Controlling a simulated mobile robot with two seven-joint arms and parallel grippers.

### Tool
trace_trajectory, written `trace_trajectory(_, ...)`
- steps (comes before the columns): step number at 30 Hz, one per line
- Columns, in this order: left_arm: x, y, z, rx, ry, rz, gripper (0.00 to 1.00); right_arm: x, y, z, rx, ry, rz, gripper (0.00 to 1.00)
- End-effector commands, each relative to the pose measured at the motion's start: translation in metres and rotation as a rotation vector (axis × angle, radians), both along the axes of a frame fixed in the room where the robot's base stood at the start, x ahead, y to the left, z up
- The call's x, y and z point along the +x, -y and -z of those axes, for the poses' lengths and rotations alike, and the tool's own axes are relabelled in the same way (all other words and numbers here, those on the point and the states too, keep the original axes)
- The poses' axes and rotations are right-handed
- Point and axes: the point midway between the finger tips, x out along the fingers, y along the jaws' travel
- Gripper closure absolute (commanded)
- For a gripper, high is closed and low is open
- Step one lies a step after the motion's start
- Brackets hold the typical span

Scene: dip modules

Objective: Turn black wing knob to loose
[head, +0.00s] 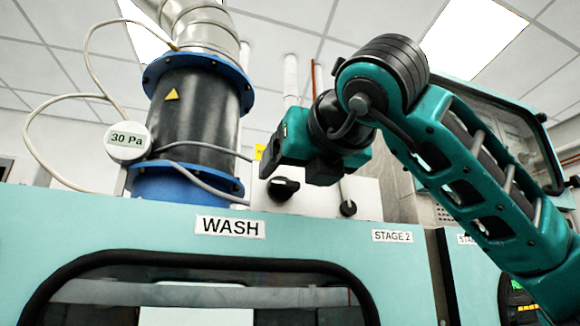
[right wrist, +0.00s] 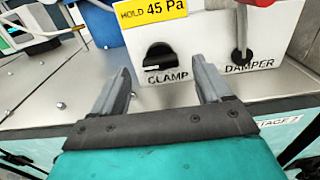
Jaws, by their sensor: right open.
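The black wing knob (right wrist: 158,55) is on the front of a white box, above the word CLAMP, in the right wrist view. Its wing lies roughly level, with a white mark on it. It also shows in the head view (head: 284,188), below my right gripper (head: 275,160). In the right wrist view my right gripper (right wrist: 163,75) is open, its two fingers pointing toward the knob, one on each side of it in the picture. The fingers are apart from the knob and nothing is between them. My left gripper is in neither view.
A damper lever (right wrist: 241,42) with a red top stands right of the knob on the white box (right wrist: 205,45). A yellow label (right wrist: 152,11) reads HOLD 45 Pa. A round 30 Pa gauge (head: 128,141) and dark duct (head: 195,115) stand left. The metal top (right wrist: 60,95) before the box is mostly clear.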

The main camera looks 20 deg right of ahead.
Motion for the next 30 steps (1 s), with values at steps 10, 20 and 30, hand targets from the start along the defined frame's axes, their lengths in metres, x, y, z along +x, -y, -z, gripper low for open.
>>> trace_trajectory(10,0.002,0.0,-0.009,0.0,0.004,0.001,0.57,0.027,-0.001,0.0,-0.001,0.0,-0.001,0.23)
trace_trajectory(20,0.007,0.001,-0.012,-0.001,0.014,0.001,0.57,0.027,-0.002,0.0,-0.001,0.001,-0.001,0.33)
trace_trajectory(30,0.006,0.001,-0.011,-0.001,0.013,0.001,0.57,0.027,-0.001,0.0,-0.001,0.001,-0.001,0.66)
